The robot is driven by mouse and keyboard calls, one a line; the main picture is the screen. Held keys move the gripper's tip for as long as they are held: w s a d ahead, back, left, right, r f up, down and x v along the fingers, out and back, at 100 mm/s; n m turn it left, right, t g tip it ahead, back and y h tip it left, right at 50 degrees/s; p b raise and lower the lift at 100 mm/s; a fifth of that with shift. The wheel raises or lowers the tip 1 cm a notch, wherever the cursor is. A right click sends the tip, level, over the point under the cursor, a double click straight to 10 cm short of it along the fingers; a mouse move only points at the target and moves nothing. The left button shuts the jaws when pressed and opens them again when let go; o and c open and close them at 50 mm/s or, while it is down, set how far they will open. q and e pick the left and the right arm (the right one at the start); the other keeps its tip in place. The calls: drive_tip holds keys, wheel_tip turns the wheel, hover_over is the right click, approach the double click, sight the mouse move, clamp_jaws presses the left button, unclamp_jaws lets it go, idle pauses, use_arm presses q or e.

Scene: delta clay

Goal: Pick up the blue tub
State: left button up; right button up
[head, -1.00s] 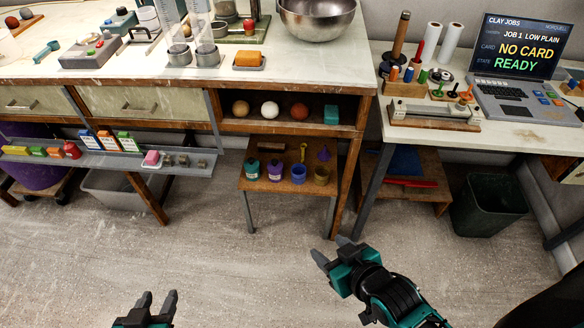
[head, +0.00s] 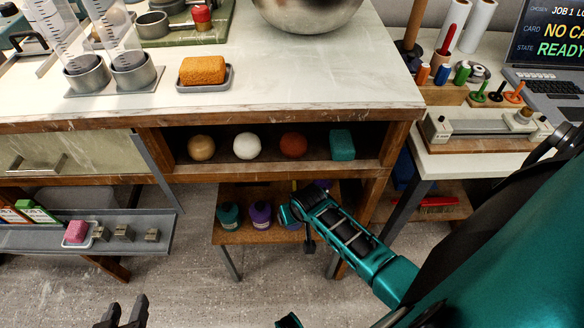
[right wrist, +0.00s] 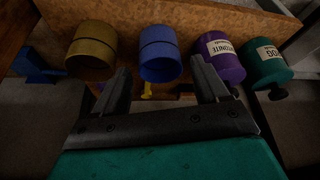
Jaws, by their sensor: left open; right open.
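The blue tub (right wrist: 160,55) stands on a low wooden shelf in the right wrist view, between a mustard tub (right wrist: 92,50) and a purple labelled tub (right wrist: 220,57). My right gripper (right wrist: 163,88) is open, its fingers apart on either side of the blue tub's line. I cannot tell whether the fingertips reach around the tub; nothing is held. In the head view my right arm hides most of the blue tub. My left gripper (head: 123,313) is open and empty at the bottom left, over the floor.
The low wooden shelf (head: 235,236) sits under the bench. A teal tub (head: 229,214) stands at its left end, next to the purple tub. Above, a cubby (head: 270,170) holds three balls and a teal block. A grey ledge (head: 80,240) is at left.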

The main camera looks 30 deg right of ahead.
drive_tip(key=shift+w+f, duration=0.2)
drive_tip(key=shift+f, duration=0.45)
drive_tip(key=b+x, duration=0.3)
drive_tip(key=x, duration=0.2)
drive_tip(key=shift+d+b, duration=0.1)
drive_tip(key=shift+b, duration=0.2)
drive_tip(key=shift+c, duration=0.5)
use_arm(q)
wheel_tip(320, 180, down, 4)
drive_tip(key=shift+w+d+r, duration=0.1)
drive_tip(key=shift+w+r, duration=0.05)
drive_tip(key=shift+r, duration=0.1)
use_arm(e)
drive_tip(key=c, duration=0.6)
